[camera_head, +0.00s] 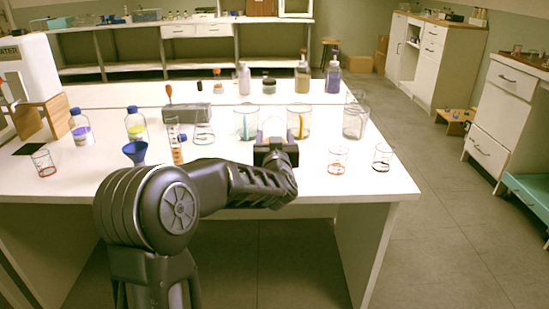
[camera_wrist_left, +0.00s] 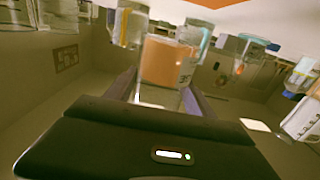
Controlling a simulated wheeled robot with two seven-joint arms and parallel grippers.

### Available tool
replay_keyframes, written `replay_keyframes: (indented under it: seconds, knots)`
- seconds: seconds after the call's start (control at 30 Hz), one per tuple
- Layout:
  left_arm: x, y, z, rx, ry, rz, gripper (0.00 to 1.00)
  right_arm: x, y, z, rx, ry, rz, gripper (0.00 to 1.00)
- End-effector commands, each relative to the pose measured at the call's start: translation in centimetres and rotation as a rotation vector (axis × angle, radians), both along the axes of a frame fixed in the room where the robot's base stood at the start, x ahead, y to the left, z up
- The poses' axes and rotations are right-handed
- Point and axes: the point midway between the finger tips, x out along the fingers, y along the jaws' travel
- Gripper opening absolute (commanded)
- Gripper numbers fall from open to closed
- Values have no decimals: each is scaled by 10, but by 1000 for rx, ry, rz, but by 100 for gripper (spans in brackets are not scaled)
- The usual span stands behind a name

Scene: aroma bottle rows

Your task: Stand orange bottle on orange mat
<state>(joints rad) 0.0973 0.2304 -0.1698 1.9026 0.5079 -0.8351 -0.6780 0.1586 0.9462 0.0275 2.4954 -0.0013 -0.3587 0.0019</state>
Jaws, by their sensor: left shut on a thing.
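My left gripper (camera_head: 276,150) is over the front part of the white table in the head view. It hides most of what it holds there. In the left wrist view, the bottle with an orange band (camera_wrist_left: 168,62) sits between the fingers of my left gripper (camera_wrist_left: 160,92), which is shut on it. That view appears upside down, with the white tabletop along the top. A flat orange patch (camera_wrist_left: 215,3), which looks like the orange mat, shows at its top edge. I cannot tell whether the bottle touches it. The mat is not distinguishable in the head view. My right gripper is not in view.
Two glass beakers (camera_head: 247,122) (camera_head: 299,121) stand just behind the gripper. Small beakers (camera_head: 337,160) (camera_head: 382,157) stand to its right. A blue funnel (camera_head: 135,152) and graduated cylinder (camera_head: 176,143) stand left. Bare tabletop lies at the front right.

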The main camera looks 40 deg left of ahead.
Motion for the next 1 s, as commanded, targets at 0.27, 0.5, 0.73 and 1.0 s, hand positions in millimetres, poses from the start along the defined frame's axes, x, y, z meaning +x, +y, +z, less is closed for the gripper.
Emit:
replay_keyframes:
  seconds: [0.27, 0.5, 0.73, 1.0]
  knots:
    - [0, 0, 1, 2, -4, 1, 0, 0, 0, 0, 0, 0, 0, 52]
    - [0, 0, -35, 1, 0, 0, 0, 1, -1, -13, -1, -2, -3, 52]
    - [0, 0, -48, 2, -4, 0, 0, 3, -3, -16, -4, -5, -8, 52]
    - [0, 0, -51, 2, -4, 0, 0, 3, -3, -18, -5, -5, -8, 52]
